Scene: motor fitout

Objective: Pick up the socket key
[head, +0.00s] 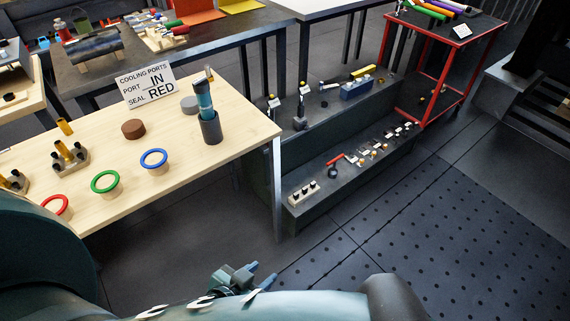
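I cannot single out the socket key for certain. A red-handled tool (335,160) lies on the low dark step, among several small parts too small to name. A teal and dark upright tool (204,98) stands in a dark cup (211,130) on the wooden table. My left gripper (258,276) is low in the view, over the dark floor and apart from the tables and the step. It is small and partly hidden behind my arm, so its opening is unclear. My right gripper is not seen.
The wooden table (200,165) carries red, green and blue (154,158) rings, a brown disc (133,129) and a sign (147,84). A red-framed cart (462,42) stands at the back right. The perforated floor (440,240) at the right is clear.

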